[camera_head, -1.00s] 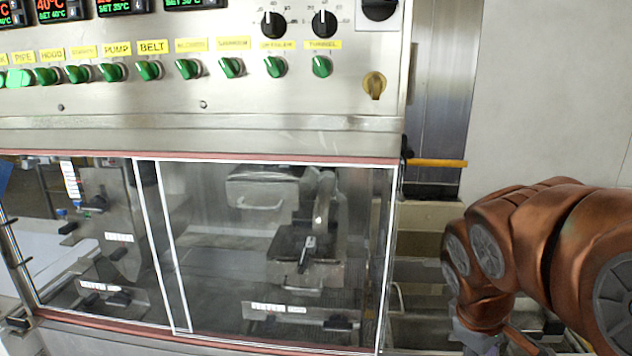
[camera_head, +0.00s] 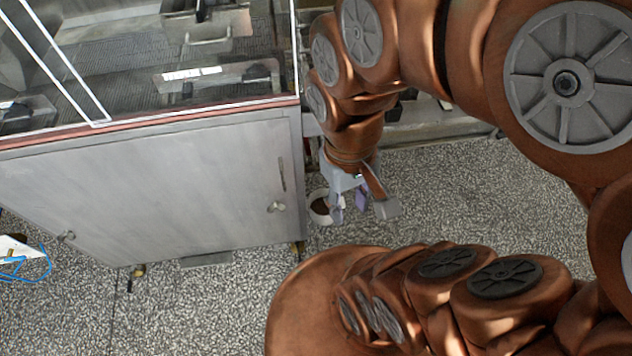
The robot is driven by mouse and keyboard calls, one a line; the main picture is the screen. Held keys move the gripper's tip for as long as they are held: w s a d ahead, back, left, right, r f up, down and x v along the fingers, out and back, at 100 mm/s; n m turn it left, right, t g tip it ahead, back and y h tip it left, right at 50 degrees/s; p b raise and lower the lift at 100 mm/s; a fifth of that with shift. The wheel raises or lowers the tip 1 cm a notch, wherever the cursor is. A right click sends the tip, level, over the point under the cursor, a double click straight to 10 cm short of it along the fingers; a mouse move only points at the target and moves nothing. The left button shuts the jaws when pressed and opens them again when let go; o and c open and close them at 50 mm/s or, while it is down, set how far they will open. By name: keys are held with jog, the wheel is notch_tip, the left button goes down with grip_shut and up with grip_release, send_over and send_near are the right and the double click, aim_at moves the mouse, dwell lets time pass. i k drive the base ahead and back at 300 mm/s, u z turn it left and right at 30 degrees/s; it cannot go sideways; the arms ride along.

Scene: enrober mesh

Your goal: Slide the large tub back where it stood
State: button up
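A round white tub (camera_head: 313,217) with dark brown contents stands upright on the speckled floor, beside the lower right corner of the steel cabinet. My gripper (camera_head: 349,203) points down at the right side of the tub. Its two pale fingertips stand apart, with nothing visible held between them. The left fingertip overlaps the tub's right rim in this view; I cannot tell whether it touches. Part of the tub's right side is hidden behind the gripper.
The steel cabinet (camera_head: 170,200) with a glass-covered machine top stands on the left. Floor (camera_head: 450,195) to the right of my gripper is open. Steel machine parts (camera_head: 430,128) stand behind my arm.

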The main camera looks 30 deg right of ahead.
aim_at(319, 211)
jog(key=z, duration=0.6)
jog(key=k, duration=1.2)
jog(key=u, duration=0.6)
